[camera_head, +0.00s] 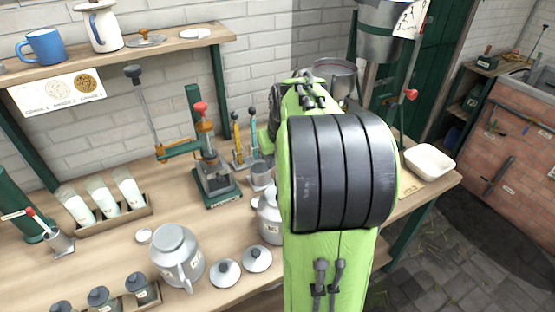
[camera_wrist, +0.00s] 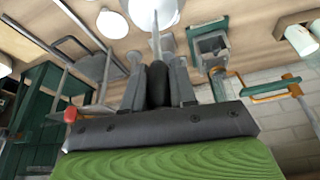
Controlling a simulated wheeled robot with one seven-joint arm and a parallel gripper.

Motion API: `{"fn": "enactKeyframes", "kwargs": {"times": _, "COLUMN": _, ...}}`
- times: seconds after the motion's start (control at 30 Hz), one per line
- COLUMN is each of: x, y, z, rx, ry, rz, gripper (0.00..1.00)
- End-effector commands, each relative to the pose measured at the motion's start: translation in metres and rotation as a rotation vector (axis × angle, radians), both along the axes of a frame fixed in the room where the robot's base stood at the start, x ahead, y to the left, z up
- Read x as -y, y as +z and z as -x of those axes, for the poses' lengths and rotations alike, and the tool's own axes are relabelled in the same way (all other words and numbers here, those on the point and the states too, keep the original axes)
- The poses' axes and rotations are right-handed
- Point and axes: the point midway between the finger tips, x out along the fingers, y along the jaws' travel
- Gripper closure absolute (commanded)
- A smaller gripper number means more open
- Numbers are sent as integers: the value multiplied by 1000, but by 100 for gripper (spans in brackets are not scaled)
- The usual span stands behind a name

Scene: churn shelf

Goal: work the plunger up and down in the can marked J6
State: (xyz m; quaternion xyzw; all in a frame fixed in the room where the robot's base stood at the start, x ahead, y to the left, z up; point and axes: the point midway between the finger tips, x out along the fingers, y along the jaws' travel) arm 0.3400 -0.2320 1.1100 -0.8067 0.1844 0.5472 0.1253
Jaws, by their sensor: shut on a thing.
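In the wrist view my gripper (camera_wrist: 157,72) is shut on the dark handle of the plunger (camera_wrist: 156,42). Its thin grey rod runs away from the fingers toward a pale grey can (camera_wrist: 148,14) at the top edge. I cannot tell how deep the rod sits in it. In the head view my green arm hides the gripper and plunger. One grey can (camera_head: 268,222) stands on the bench, partly behind the arm. Another grey can (camera_head: 174,250) stands to its left. Their small labels are too blurred to read, so I cannot make out J6.
Two round lids (camera_head: 225,273) lie on the bench between the cans. A green press (camera_head: 215,180) with a lever stands behind. A rack of milk bottles (camera_head: 103,200) is at left. A white dish (camera_head: 429,162) sits at the right end. A wall shelf (camera_head: 150,52) overhangs at upper left.

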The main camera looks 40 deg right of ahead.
Motion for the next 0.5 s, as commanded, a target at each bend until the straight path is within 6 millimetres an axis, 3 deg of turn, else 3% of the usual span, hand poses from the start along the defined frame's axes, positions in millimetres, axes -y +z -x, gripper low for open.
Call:
{"fn": "enactKeyframes", "kwargs": {"times": 0.03, "x": 0, "y": 15, "z": 0, "rx": 2, "ry": 0, "rz": 1, "gripper": 100}}
{"fn": "enactKeyframes", "kwargs": {"times": 0.17, "x": 0, "y": 31, "z": 0, "rx": 2, "ry": 0, "rz": 1, "gripper": 100}}
{"fn": "enactKeyframes", "kwargs": {"times": 0.5, "x": 0, "y": 22, "z": 0, "rx": 1, "ry": 0, "rz": 0, "gripper": 100}}
